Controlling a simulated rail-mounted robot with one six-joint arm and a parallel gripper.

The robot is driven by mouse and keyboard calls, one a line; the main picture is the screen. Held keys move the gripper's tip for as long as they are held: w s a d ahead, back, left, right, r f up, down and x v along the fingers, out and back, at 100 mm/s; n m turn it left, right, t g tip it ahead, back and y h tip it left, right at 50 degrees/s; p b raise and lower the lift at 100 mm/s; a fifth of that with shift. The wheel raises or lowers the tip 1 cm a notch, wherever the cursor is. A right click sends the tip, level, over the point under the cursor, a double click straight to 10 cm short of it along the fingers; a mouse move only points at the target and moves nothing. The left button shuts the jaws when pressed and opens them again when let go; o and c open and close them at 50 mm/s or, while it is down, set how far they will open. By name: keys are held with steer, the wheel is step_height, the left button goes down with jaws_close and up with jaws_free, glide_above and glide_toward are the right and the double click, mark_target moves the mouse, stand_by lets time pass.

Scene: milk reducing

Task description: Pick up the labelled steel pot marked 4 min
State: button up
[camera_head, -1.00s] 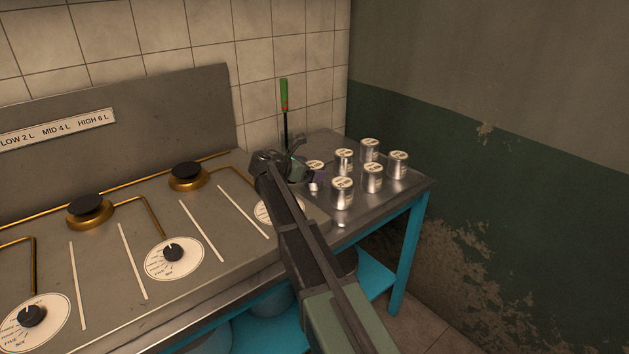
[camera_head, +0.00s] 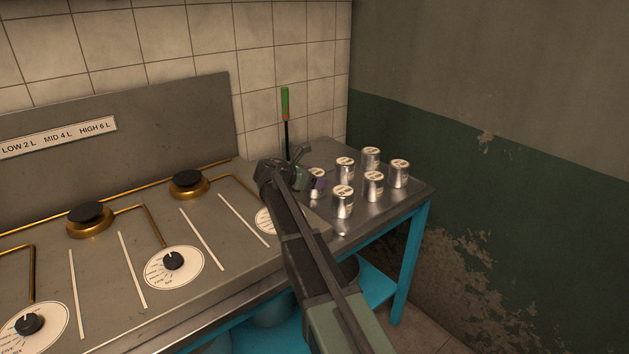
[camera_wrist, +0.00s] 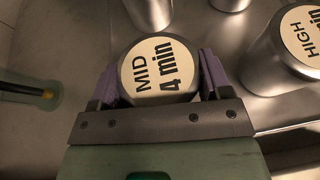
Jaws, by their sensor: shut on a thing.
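The steel pot marked "MID 4 min" (camera_wrist: 160,68) has a cream label on its top and sits between the two purple fingers of my gripper (camera_wrist: 158,82) in the wrist view. My gripper is shut on this pot. In the head view the same pot (camera_head: 317,184) shows at the left end of the group of pots, partly hidden by my gripper (camera_head: 312,181). I cannot tell whether its base is touching the side table.
Several other steel pots (camera_head: 343,202) stand close to the right and behind. One marked HIGH (camera_wrist: 290,50) is near the right finger. A green-handled upright tool (camera_head: 285,105) stands behind my gripper. The stove with burners (camera_head: 189,183) and dials (camera_head: 174,263) lies left.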

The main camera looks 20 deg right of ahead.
step_height(320, 180, up, 20)
steer(key=p, duration=1.9)
steer(key=shift+p, duration=0.35)
